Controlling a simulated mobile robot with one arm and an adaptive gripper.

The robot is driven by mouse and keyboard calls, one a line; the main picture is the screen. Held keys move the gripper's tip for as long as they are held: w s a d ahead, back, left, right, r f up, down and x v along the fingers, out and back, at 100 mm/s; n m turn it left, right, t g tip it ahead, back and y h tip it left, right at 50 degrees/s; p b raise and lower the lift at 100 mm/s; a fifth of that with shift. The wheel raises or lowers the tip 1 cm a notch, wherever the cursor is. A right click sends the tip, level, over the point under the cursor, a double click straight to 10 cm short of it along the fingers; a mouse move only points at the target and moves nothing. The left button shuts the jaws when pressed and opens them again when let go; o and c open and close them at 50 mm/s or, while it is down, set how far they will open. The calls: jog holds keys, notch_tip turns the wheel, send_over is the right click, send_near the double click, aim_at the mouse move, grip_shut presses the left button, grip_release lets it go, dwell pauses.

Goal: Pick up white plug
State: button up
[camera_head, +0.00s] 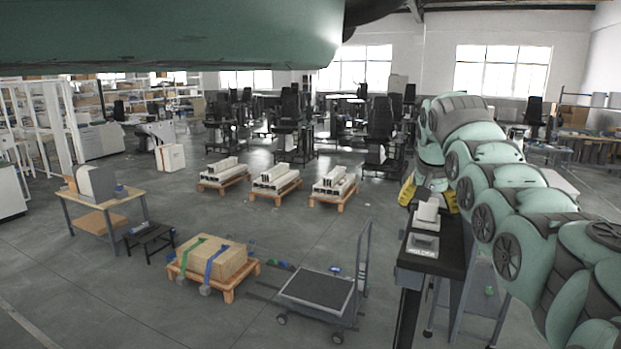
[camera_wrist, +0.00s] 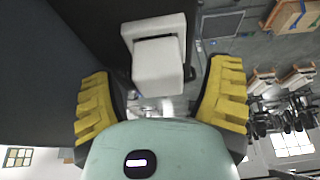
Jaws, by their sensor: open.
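The white plug (camera_head: 427,212) is a blocky white piece on the narrow black-topped stand at the right in the head view. In the wrist view the white plug (camera_wrist: 158,66) shows as a smaller block in front of a wider white part, at the top centre. My gripper (camera_head: 429,194) has yellow fingers and is just behind the plug in the head view. In the wrist view my gripper (camera_wrist: 160,92) is open, with one finger to each side and the plug between and beyond them. No contact is visible.
A light grey flat piece (camera_head: 423,244) lies on the black stand (camera_head: 440,262) in front of the plug. A cart (camera_head: 318,292), a pallet with a strapped box (camera_head: 213,260) and a wooden table (camera_head: 108,208) stand to the left. Open floor lies between them.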

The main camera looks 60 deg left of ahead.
jog(key=c, duration=1.2)
